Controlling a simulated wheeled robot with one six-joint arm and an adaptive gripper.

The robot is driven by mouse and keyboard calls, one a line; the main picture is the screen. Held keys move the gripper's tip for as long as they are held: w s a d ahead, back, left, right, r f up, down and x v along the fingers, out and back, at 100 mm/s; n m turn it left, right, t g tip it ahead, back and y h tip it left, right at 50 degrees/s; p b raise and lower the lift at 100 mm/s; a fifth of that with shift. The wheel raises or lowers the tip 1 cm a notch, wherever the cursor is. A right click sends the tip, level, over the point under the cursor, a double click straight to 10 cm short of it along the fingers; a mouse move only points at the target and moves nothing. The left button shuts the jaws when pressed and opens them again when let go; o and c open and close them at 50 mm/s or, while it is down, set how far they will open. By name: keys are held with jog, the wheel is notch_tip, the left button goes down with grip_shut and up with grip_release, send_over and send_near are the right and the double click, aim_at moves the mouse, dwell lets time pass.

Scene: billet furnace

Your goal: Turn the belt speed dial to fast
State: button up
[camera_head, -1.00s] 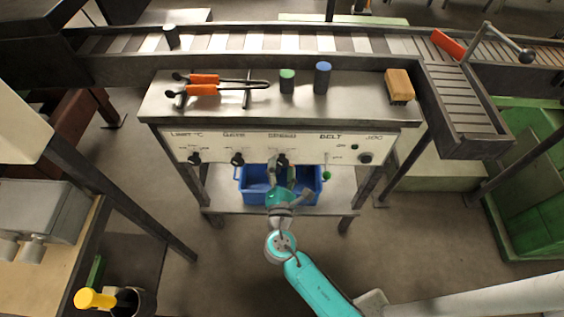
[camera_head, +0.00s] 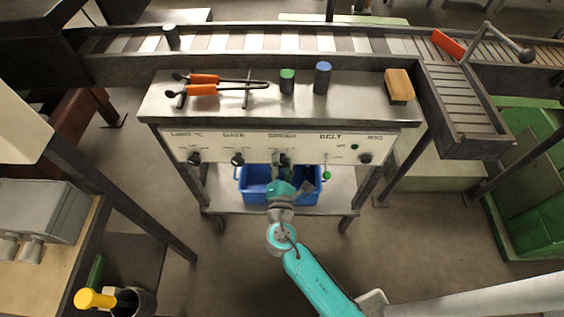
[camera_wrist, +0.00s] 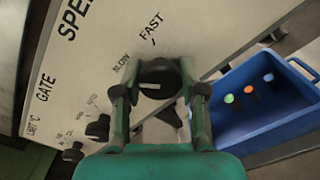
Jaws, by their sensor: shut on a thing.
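The speed dial (camera_wrist: 158,72) is a black round knob on the white control panel (camera_head: 215,143). It sits between the two fingers of my gripper (camera_wrist: 160,82) in the wrist view, and the gripper is shut on it. The SLOW and FAST markings show on the panel just above the knob in the wrist view. A short pale mark shows on the knob, but I cannot tell for sure which marking it lines up with. In the head view the dial (camera_head: 283,157) is partly hidden by my gripper (camera_head: 284,170).
Other knobs, gate (camera_head: 237,159) and limit (camera_head: 194,158), lie to the left, with a belt switch (camera_head: 326,174) and another knob (camera_head: 365,158) to the right. A blue crate (camera_wrist: 290,122) stands on the shelf below. Tongs (camera_head: 205,89) lie on the tabletop.

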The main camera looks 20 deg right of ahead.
jog(key=shift+m, duration=0.3)
jog(key=m, duration=1.3)
jog(key=shift+m, duration=0.3)
dwell(0.4)
jog(key=o, duration=1.1)
jog(key=shift+o, duration=0.2)
jog(key=shift+s, duration=0.1)
jog(key=v, duration=1.1)
jog(key=shift+s, duration=0.4)
jog(key=shift+a+f, duration=0.1)
